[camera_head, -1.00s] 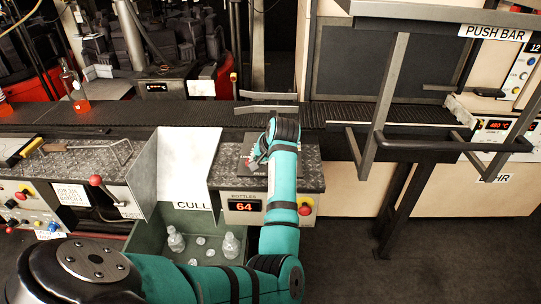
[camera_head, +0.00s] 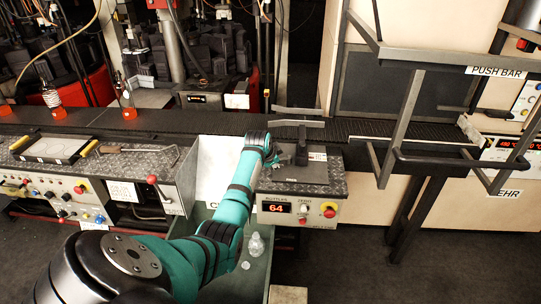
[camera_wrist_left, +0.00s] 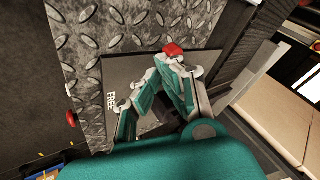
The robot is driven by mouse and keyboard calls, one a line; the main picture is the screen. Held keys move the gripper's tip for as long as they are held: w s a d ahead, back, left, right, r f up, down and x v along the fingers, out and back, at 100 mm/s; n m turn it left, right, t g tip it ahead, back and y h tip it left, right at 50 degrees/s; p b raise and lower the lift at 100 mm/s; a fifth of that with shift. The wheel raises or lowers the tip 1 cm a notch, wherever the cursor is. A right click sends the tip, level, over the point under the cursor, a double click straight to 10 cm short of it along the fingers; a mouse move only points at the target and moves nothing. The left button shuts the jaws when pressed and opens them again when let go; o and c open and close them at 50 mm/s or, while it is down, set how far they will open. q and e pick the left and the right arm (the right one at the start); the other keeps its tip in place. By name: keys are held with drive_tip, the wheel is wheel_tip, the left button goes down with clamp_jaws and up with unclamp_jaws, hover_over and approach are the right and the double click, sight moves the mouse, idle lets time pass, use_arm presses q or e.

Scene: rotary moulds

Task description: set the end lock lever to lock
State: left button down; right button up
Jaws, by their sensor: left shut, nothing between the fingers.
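A dark plate (camera_head: 285,188) lies on the treadplate deck above the bottle counter, with a dark upright piece (camera_head: 301,150) and a white label beside it. In the left wrist view this plate (camera_wrist_left: 122,75) is marked FREE. A red knob (camera_wrist_left: 173,48) shows right at my left fingertips; I take it for the end of the end lock lever, whose arm is mostly hidden by the fingers. My left gripper (camera_wrist_left: 168,62) is shut and empty, low over the plate; it also shows in the head view (camera_head: 272,158). My right gripper is not in view.
A counter panel (camera_head: 300,209) reading 64 sits below the deck. A cull bin (camera_head: 258,275) holds clear bottles. Another red-knobbed lever (camera_head: 152,180) stands at left. A conveyor (camera_head: 210,123) runs behind; a push-bar frame (camera_head: 440,162) stands at right.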

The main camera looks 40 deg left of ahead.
use_arm(q)
drive_tip(key=shift+w+a+f+m+h+b, duration=0.15)
drive_tip(key=shift+a+m+h+b, duration=0.35)
drive_tip(key=shift+a+m, duration=0.35)
drive_tip(key=shift+w+a+f+m, duration=0.1)
drive_tip(key=shift+m, duration=0.15)
drive_tip(key=shift+w+a+b, duration=0.3)
drive_tip(key=shift+a+b, duration=0.1)
drive_tip(key=shift+b, duration=0.15)
drive_tip(key=shift+a, duration=0.25)
drive_tip(key=shift+w, duration=0.1)
